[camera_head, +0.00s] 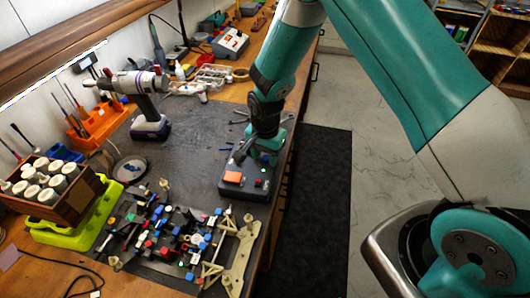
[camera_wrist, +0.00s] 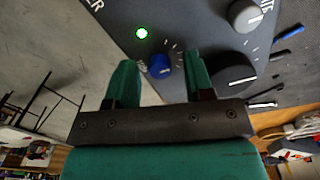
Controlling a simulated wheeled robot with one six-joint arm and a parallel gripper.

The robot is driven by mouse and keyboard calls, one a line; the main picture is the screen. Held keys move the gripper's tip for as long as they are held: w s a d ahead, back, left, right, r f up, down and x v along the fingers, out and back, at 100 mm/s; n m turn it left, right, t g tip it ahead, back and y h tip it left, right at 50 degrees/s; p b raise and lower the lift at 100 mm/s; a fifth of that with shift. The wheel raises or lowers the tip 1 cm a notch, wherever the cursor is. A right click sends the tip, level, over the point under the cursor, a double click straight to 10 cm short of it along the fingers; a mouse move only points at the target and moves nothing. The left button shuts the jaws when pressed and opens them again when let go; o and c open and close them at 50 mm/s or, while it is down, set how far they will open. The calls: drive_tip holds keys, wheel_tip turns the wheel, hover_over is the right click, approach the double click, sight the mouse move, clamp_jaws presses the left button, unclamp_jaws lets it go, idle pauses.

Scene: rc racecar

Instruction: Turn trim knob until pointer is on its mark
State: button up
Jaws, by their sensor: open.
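The blue trim knob (camera_wrist: 160,66) sits on a dark control box, with short white tick marks around its upper right side. Its pointer and the target mark are too small to tell apart. My gripper (camera_wrist: 160,60) is open, with one teal finger on each side of the knob and a visible gap on both sides. In the head view my gripper (camera_head: 265,148) reaches down over the dark control box (camera_head: 258,190), and the knob is hidden there.
Small parts (camera_head: 180,235) and a cream frame (camera_head: 240,258) lie nearby. A drill (camera_head: 148,105) stands to the left.

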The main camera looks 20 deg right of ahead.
drive_tip(key=shift+f, duration=0.1)
clamp_jaws()
idle(0.3)
drive_tip(key=n+b, duration=0.1)
drive_tip(key=n, duration=0.2)
drive_tip(key=shift+n+b, duration=0.35)
drive_tip(key=shift+n, duration=0.05)
drive_tip(key=shift+n+b, duration=0.55)
drive_tip(key=shift+n, duration=1.45)
unclamp_jaws()
